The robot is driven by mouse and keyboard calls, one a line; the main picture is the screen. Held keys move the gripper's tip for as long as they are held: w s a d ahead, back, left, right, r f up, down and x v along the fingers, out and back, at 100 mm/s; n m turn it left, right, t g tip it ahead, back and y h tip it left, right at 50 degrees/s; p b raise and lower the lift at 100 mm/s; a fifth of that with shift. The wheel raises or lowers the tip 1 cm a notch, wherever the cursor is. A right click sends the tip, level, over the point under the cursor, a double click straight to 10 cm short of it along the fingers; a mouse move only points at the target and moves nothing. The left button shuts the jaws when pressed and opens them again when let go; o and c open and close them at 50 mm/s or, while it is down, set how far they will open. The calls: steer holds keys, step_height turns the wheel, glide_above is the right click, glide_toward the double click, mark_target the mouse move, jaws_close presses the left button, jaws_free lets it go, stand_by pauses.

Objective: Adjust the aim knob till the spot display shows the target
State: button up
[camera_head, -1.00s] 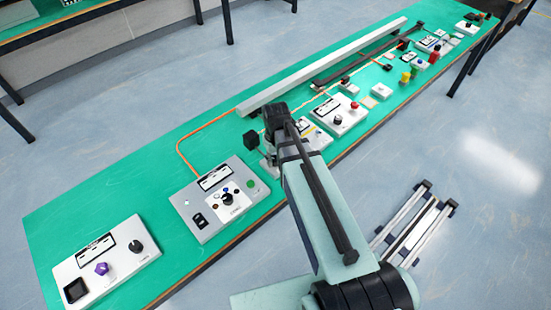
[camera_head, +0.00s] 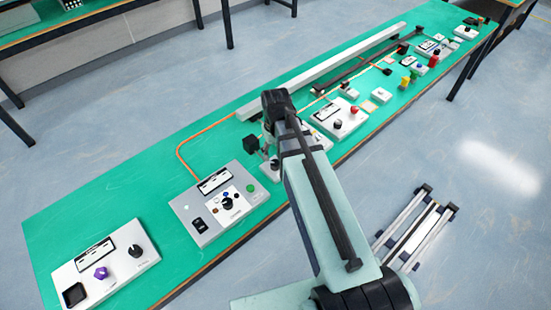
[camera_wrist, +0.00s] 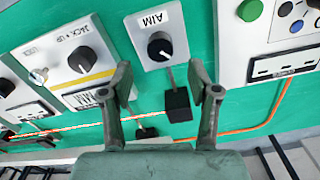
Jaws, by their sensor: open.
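The aim knob (camera_wrist: 160,47) is a black round knob with a white pointer line, on a small white box labelled AIM (camera_wrist: 133,27). The label reads upside down in the wrist view. My gripper (camera_wrist: 160,82) is open, its two fingers spread below the knob in the picture, left and right of it. Nothing is between the fingertips, and I see no contact with the knob. In the head view my arm hides most of the AIM box and the gripper. I cannot tell which display is the spot display or read its value.
Left of the AIM box in the wrist view is a JACK UP panel (camera_wrist: 95,38) with a black knob. A black block (camera_wrist: 178,104) on a stalk stands just beside the AIM box. A grey panel with a display (camera_wrist: 285,66) is at right. An orange cable (camera_wrist: 245,130) crosses the green bench.

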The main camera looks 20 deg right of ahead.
mark_target(275, 163)
steer(key=shift+r, duration=2.65)
